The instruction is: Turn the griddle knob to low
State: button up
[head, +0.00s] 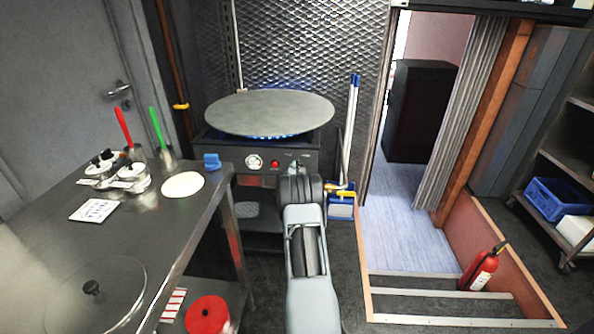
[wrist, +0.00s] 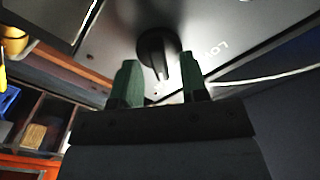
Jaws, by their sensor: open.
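The round griddle plate (head: 270,112) sits on a dark burner unit with blue flames under it. Its front panel (head: 230,152) carries a gauge and a red light. In the wrist view the black griddle knob (wrist: 154,52) stands out from the panel, with white lettering reading "LO" (wrist: 222,49) to its right, the rest unclear. My gripper (wrist: 160,66) is open, its two green fingers on either side of the knob's lower part. Gaps show between the fingers and the knob. In the head view my arm ends in front of the panel and largely hides the gripper.
A steel table (head: 150,225) with pots, a flatbread and a blue item stands left of the griddle. Brushes or poles (head: 350,130) lean at its right. A red fire extinguisher (head: 483,268) stands by the steps at right.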

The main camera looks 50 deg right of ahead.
grip_shut()
dwell(0.3)
jog(key=shift+f+b, duration=0.1)
jog(key=shift+b, duration=0.25)
jog(key=n+b, duration=0.3)
jog(key=n, duration=0.3)
jog(key=n+b, duration=0.4)
jog(key=n, duration=0.3)
jog(key=shift+w+a+n, duration=0.15)
jog(key=shift+w+n, duration=0.05)
jog(key=shift+n, duration=0.4)
